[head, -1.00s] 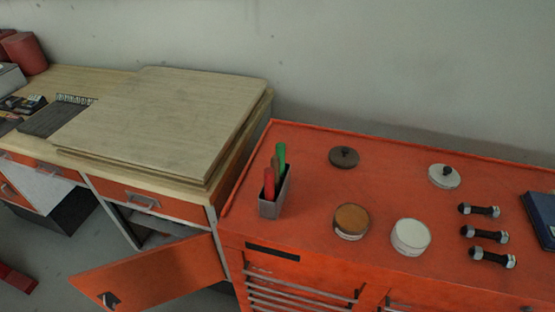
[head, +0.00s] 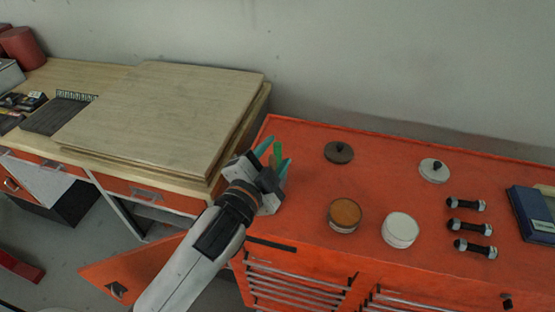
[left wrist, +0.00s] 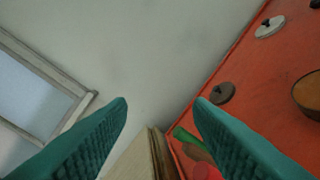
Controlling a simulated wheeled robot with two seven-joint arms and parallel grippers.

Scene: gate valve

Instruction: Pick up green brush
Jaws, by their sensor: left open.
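The green brush (head: 278,152) stands upright in a small holder at the left end of the orange cabinet top; only its upper handle shows in the head view. In the left wrist view the green brush (left wrist: 184,135) shows near the bottom, beside the right finger. A red handle (left wrist: 206,172) and a brownish one (left wrist: 196,153) are close to it. My left gripper (head: 276,155) is open, with teal fingers at the holder. In the left wrist view the left gripper (left wrist: 162,108) has its fingers wide apart with nothing between the tips. The holder is hidden behind my left gripper.
On the orange cabinet top (head: 310,190) are a dark lid (head: 339,152), a white lid (head: 434,170), a brown-topped tin (head: 345,213), a white tin (head: 400,230), several bolts (head: 467,226) and a blue box (head: 532,212). Wooden boards (head: 165,115) lie on the bench at left.

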